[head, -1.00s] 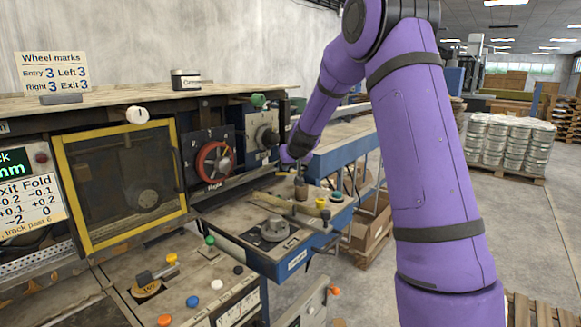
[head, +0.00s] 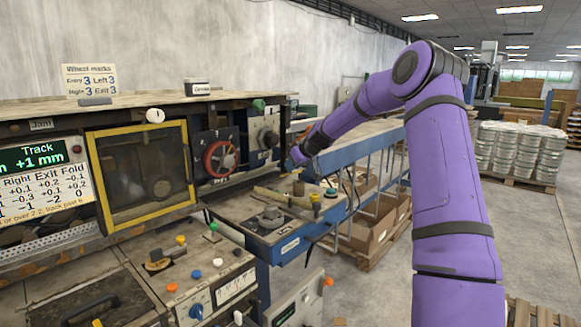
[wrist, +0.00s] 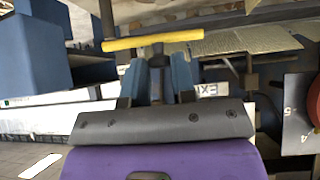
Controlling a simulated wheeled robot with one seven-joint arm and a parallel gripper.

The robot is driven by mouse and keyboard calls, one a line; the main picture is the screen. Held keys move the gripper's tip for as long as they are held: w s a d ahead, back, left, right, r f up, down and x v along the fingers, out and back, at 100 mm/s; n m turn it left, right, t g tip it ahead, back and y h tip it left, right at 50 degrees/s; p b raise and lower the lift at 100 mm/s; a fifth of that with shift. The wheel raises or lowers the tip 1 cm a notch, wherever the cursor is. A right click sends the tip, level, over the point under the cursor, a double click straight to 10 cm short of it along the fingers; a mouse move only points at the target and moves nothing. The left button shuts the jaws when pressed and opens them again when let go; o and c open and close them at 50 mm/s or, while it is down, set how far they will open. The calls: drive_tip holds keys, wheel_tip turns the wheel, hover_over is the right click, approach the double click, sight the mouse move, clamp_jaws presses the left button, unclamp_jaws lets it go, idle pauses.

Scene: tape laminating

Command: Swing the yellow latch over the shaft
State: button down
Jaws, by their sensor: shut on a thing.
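The yellow latch (wrist: 185,37) shows in the wrist view as a slim bar running left to right just beyond my fingertips. My gripper (wrist: 158,62) has its two blue-grey fingers closed at the middle of this bar. A dark piece shows between the fingers. In the head view the end of my arm (head: 299,156) is above the far end of the blue-edged bench, and the fingers are too small to make out. I cannot clearly tell the shaft apart from the dark parts around the latch.
The yellow-framed window (head: 140,178) and red handwheel (head: 220,159) are on the machine to the left. Cartons (head: 375,222) lie below the conveyor.

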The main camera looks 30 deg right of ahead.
drive_tip(key=shift+s+d+n+g+y, duration=0.45)
drive_tip(key=shift+n+g+y, duration=0.4)
drive_tip(key=shift+n, duration=0.75)
drive_tip(key=shift+s+d+n+g+y, duration=0.35)
drive_tip(key=shift+d+n+g+y, duration=0.2)
drive_tip(key=shift+n+y, duration=0.8)
drive_tip(key=shift+s+d+n+g+y, duration=0.4)
drive_tip(key=shift+n+g+y, duration=0.35)
drive_tip(key=shift+n, duration=1.1)
drive_tip(key=shift+f, duration=0.1)
drive_tip(key=c, duration=1)
unclamp_jaws()
drive_tip(key=shift+o, duration=0.2)
drive_tip(key=v, duration=1.1)
